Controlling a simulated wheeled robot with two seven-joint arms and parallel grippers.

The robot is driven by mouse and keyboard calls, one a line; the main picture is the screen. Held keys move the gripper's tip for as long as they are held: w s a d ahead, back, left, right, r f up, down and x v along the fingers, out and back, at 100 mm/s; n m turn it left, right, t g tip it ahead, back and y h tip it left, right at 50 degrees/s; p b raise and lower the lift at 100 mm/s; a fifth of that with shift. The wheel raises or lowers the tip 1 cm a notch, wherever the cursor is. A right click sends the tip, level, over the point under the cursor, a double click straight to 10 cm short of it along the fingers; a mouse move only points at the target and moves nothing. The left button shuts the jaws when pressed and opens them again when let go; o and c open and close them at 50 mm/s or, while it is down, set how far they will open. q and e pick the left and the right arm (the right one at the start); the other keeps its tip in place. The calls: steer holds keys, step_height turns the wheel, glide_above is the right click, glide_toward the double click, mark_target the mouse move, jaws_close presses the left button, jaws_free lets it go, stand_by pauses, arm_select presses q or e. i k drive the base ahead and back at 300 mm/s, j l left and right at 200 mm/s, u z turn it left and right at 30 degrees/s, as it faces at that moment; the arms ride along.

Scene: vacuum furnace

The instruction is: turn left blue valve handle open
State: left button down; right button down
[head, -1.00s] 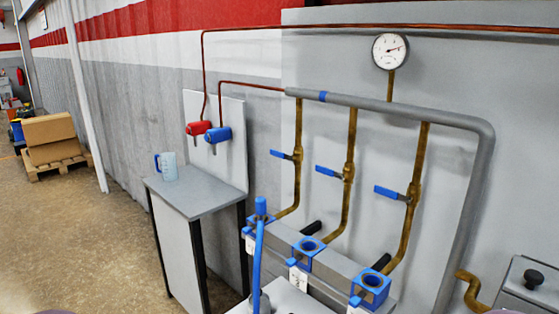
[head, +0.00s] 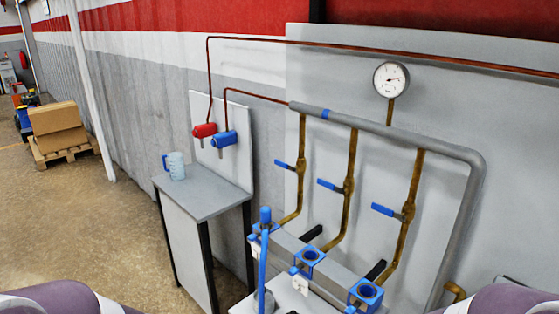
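Three blue valve handles sit on vertical brass pipes below a grey manifold pipe (head: 400,131). The left blue valve handle (head: 284,165) points out to the left of its brass pipe (head: 301,140), tilted slightly down to the right. The middle handle (head: 328,185) and the right handle (head: 383,210) point left in the same way. Purple-grey parts of my arms show at the bottom left and bottom right edges. Neither gripper is in view, and nothing touches the handles.
Blue square fittings (head: 310,257) and an upright blue rod (head: 263,250) stand below the valves. A small grey table (head: 205,197) with a blue-handled jug (head: 176,166) stands to the left. A pressure gauge (head: 391,79) is above.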

mark_target(282, 164)
steer(key=i+j+z, duration=0.1)
steer(key=z, duration=1)
steer(key=i+j+z, duration=0.1)
steer(key=j+z, duration=0.35)
steer(key=j, duration=0.2)
steer(key=j+z, duration=0.45)
steer(key=j, duration=0.2)
steer(key=k+j+z, duration=0.1)
steer(key=j+z, duration=0.35)
steer(key=j, duration=0.2)
steer(key=k+j, duration=0.1)
steer(key=j, duration=0.3)
steer(key=k+j, duration=0.1)
steer(key=j, duration=0.7)
steer(key=k+j+z, duration=0.1)
steer(key=j, duration=0.3)
steer(key=k+j, duration=0.15)
steer(key=j, duration=0.25)
